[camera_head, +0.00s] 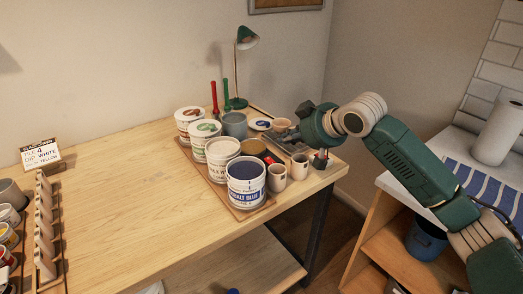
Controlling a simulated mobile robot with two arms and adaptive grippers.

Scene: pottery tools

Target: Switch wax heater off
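My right arm comes in from the right over the far right corner of the wooden table (120,190). My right gripper (300,112) is at its green end, next to a small tan bowl (281,124) and a low grey, box-like thing (289,142). This grey thing may be the wax heater, but it is small and partly covered by my wrist. No switch can be made out. The fingers are too small and dark to tell whether they are open or shut, or whether they touch anything. My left gripper is not in view.
Several tubs stand on a tray, with the cobalt blue tub (246,184) in front. Two mugs (276,177) stand to its right. A green lamp (244,40) stands behind. A sign (40,154) and jars are at the left. The table's middle is clear.

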